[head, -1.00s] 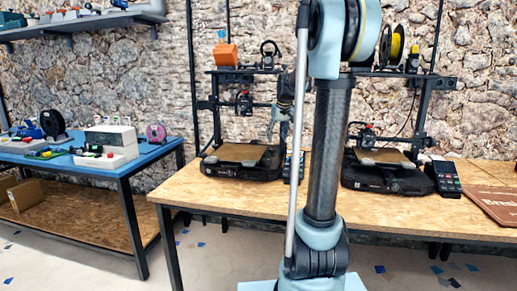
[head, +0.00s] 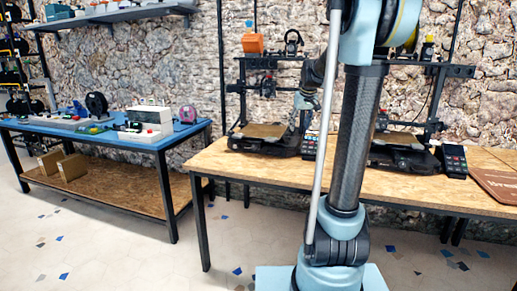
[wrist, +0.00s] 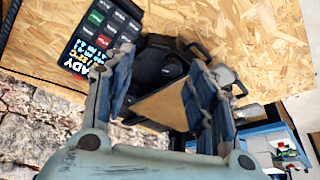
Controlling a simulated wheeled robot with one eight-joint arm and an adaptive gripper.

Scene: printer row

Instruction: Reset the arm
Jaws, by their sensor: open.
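My gripper (wrist: 162,78) is open in the wrist view, its two blue-grey fingers spread with nothing between them. Beyond the fingers lies a black 3D printer with a tan bed (wrist: 170,105), on a wood-chip table. A control panel with coloured keys (wrist: 100,30) is beside the printer, at upper left. In the head view my gripper (head: 303,103) shows small behind my arm, in front of the right side of the left printer (head: 262,142). I cannot tell the exact gap between them. My forearm and column cover part of the right printer (head: 405,155).
The wood-chip table (head: 225,158) runs to the right, with a control pad (head: 453,160) and a brown board (head: 497,182). A blue-topped workbench (head: 70,130) with spools and boxes stands left. Tiled floor (head: 110,245) is free between and before them.

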